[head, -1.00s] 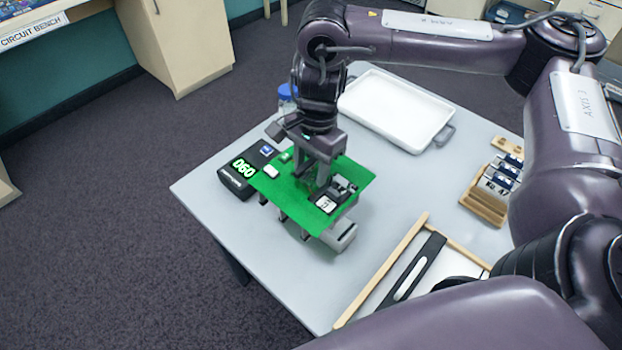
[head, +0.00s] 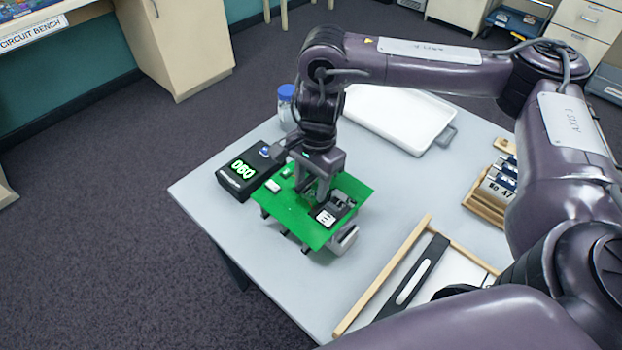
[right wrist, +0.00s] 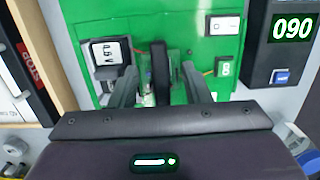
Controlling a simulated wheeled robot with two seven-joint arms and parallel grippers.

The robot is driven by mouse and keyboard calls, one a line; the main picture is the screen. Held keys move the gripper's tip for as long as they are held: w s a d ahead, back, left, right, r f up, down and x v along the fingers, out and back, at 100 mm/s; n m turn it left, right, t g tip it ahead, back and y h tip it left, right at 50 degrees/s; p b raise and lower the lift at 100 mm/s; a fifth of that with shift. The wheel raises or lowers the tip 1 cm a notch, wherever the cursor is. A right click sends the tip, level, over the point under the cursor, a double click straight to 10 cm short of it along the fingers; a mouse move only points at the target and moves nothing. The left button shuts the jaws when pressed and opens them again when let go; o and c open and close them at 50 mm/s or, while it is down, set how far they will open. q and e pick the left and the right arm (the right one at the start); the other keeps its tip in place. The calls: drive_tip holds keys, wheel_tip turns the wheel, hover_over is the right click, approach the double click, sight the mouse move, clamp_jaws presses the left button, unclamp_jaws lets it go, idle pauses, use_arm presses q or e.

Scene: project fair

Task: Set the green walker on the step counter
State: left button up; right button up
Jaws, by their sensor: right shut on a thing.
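The green walker (head: 288,213), a flat green board with small parts on top and legs below, is at the table's middle left. My right gripper (head: 318,195) is shut on it from above, and in the right wrist view the fingers (right wrist: 160,88) close around a dark upright post (right wrist: 160,62) on the board. I cannot tell whether its legs touch the table. The step counter (head: 233,192) is a black box with lit green digits, just left of the walker and apart from its main body. It also shows in the right wrist view (right wrist: 262,68). My left gripper is not in view.
A grey table (head: 235,238) carries everything. A jar with a blue lid (head: 286,93) stands behind the counter. A white tray (head: 400,118) lies at the back. A wooden rack (head: 482,206) of blocks is at the right. A wood-edged frame (head: 385,275) lies in front.

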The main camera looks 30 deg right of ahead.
drive_tip(key=o, duration=1.1)
drive_tip(key=r+p, duration=0.1)
drive_tip(key=r, duration=0.3)
drive_tip(key=d+r+p, duration=0.1)
drive_tip(key=r+p, duration=0.1)
drive_tip(key=r, duration=0.2)
drive_tip(key=r+p, duration=0.1)
drive_tip(key=r, duration=0.4)
drive_tip(key=shift+w+d+r, duration=0.1)
drive_tip(key=shift+w+d, duration=0.05)
drive_tip(key=shift+w, duration=0.05)
